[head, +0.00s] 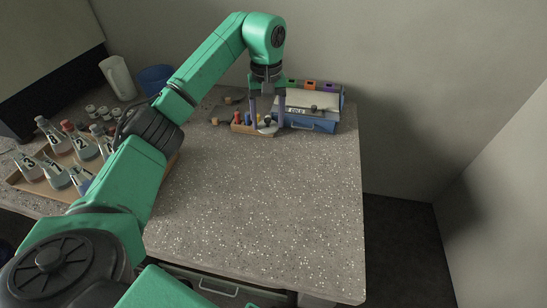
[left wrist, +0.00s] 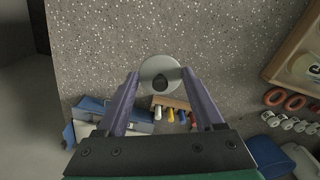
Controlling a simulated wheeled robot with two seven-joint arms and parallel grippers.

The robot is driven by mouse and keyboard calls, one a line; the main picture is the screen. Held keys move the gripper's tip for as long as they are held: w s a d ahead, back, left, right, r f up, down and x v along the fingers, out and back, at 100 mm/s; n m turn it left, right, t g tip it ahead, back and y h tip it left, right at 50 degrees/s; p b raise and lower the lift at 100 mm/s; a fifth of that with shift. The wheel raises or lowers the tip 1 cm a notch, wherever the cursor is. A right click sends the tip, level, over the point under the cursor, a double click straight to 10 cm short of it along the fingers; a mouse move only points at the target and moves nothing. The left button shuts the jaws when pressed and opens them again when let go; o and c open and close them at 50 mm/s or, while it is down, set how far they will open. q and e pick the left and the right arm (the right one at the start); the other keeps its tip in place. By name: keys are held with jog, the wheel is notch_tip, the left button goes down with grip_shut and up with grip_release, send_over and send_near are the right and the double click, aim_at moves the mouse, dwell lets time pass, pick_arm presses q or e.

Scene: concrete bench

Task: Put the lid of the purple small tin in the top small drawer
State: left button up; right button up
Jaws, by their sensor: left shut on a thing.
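My left gripper (head: 267,124) is over the far part of the bench, pointing down, with its two purple-grey fingers apart. In the left wrist view, my left gripper (left wrist: 160,74) has a round grey lid (left wrist: 151,65) with a dark knob between its fingertips, and is shut on it. The fingers hide much of the lid in the head view. I cannot make out the purple small tin. A blue case with a front handle (head: 327,127) stands just right of the gripper; I cannot tell which part is the top small drawer. My right gripper is out of view.
A wooden block (head: 240,129) with coloured pegs sits beside the gripper. Numbered flasks stand on a tray (head: 30,196) at the left, with a white jug (head: 118,77) and blue container (head: 156,78) behind. The middle of the bench (head: 260,200) is clear.

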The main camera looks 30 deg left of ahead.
aim_at(268, 173)
pick_arm(q)
jog(key=shift+a+n, duration=0.1)
jog(key=shift+n, duration=0.2)
notch_tip(268, 173, down, 19)
jog(key=shift+w+a+f, duration=0.1)
jog(key=shift+w+a, duration=0.05)
jog(key=shift+f, duration=0.15)
jog(key=o, duration=1.3)
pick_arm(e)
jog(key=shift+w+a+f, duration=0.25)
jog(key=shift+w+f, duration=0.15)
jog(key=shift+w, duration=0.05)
